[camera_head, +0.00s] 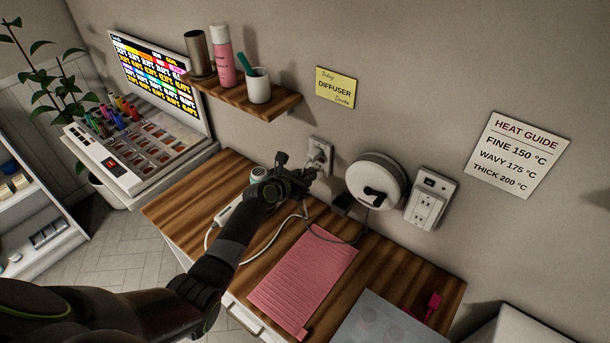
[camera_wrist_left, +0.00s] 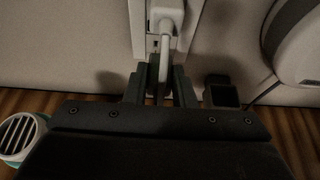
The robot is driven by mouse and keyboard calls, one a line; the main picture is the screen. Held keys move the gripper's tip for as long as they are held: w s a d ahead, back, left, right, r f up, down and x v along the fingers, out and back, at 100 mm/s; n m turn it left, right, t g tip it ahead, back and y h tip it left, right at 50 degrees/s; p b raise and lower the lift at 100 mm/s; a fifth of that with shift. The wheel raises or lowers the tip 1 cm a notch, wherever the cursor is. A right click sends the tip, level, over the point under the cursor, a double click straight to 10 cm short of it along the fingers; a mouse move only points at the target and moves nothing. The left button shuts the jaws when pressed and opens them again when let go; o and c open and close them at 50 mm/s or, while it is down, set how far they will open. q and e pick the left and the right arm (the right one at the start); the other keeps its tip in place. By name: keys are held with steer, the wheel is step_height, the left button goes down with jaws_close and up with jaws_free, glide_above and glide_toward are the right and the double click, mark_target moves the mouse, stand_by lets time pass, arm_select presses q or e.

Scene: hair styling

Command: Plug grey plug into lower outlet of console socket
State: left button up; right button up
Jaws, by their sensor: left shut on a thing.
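The console socket (camera_head: 321,151) is a pale plate on the wall above the wooden console, and it also shows in the left wrist view (camera_wrist_left: 196,15). A pale plug (camera_wrist_left: 165,14) sits at its upper part, its neck running down in front of the lower part. Dark slots (camera_wrist_left: 155,43) show beside that neck. My left gripper (camera_head: 308,178) is just below and in front of the socket. Its fingers (camera_wrist_left: 160,88) are closed close together; the grey plug between them is mostly hidden. Whether it touches the socket cannot be told. My right gripper is out of view.
A round wall reel (camera_head: 377,180) and a second outlet box (camera_head: 430,200) are right of the socket. A small black block (camera_head: 341,201) stands below. A white-and-green appliance (camera_head: 258,174), loose cords and a pink mat (camera_head: 303,275) occupy the console (camera_head: 180,208). A shelf (camera_head: 255,104) hangs above.

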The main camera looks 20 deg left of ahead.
arm_select(q)
steer(key=shift+w+d+b, duration=0.3)
steer(key=shift+w, duration=0.5)
steer(key=shift+w+d+r, duration=0.15)
steer(key=shift+w, duration=0.3)
steer(key=o, duration=1)
steer(key=shift+o, duration=0.2)
steer(key=shift+s+r, duration=0.1)
steer(key=shift+s, duration=0.35)
steer(key=p+v, duration=0.1)
steer(key=v, duration=1.5)
steer(key=shift+s, duration=0.2)
